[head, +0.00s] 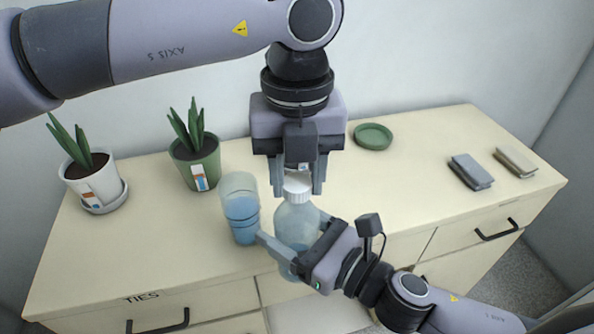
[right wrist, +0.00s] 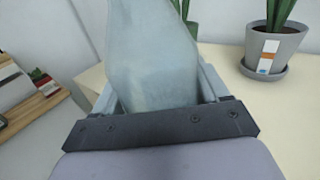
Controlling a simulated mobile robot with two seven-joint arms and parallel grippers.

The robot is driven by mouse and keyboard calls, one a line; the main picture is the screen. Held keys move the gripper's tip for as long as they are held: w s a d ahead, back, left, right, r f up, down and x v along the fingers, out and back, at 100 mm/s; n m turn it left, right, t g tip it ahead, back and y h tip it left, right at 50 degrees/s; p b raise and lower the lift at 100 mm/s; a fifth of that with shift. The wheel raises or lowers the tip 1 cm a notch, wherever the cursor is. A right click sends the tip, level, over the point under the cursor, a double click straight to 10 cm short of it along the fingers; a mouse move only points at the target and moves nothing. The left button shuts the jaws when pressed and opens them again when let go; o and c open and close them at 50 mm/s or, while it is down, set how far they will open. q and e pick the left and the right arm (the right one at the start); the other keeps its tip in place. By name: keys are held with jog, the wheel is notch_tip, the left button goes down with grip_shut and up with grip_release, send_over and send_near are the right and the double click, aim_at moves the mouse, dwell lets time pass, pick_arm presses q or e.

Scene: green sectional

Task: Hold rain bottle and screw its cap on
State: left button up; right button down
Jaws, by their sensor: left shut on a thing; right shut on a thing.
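The rain bottle (head: 297,222) is pale blue and translucent, and stands upright at the front edge of the cabinet top, apparently in front of it. My right gripper (head: 293,236) is shut around its body from the front right. The right wrist view shows the bottle (right wrist: 155,60) between the fingers, its top cut off. The white cap (head: 297,187) is at the top of the bottle, in line with its neck. My left gripper (head: 296,180) points straight down from above, shut on the cap, a finger on each side. The threads are hidden, so I cannot tell how tight the cap sits.
Stacked blue cups (head: 241,208) stand just left of the bottle. Behind are a green-potted plant (head: 197,160) and a white-potted plant (head: 95,182). A green dish (head: 373,136) and two small folded items, grey (head: 471,172) and beige (head: 515,161), lie right. The cabinet top (head: 410,185) is clear between.

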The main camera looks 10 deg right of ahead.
pick_arm(q)
jog(key=m, duration=2.9)
jog(key=shift+m, duration=0.3)
jog(key=o, duration=1.2)
jog(key=shift+o, duration=0.2)
